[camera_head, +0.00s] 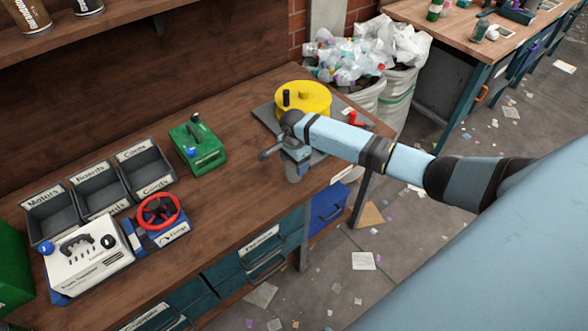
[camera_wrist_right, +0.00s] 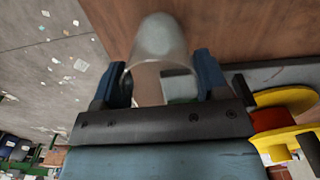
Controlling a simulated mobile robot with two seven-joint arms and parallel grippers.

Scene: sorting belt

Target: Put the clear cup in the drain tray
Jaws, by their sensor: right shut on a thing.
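My right gripper (camera_head: 290,155) is above the front right part of the wooden workbench. It is shut on the clear cup (camera_head: 293,174), which hangs below it near the bench's front edge. In the right wrist view the clear cup (camera_wrist_right: 160,40) sits between the two blue fingers of the gripper (camera_wrist_right: 160,76). A flat grey slab (camera_head: 264,114) lies under a yellow round thing behind the gripper; I cannot tell whether it is the drain tray. My left gripper is out of view.
The yellow round thing (camera_head: 304,97) stands close behind the gripper. A green device (camera_head: 204,150), labelled dark bins (camera_head: 98,189), a red-wheeled device (camera_head: 159,212) and a white machine (camera_head: 88,262) occupy the left. Bare bench lies between. Bags of bottles (camera_head: 365,60) stand beyond.

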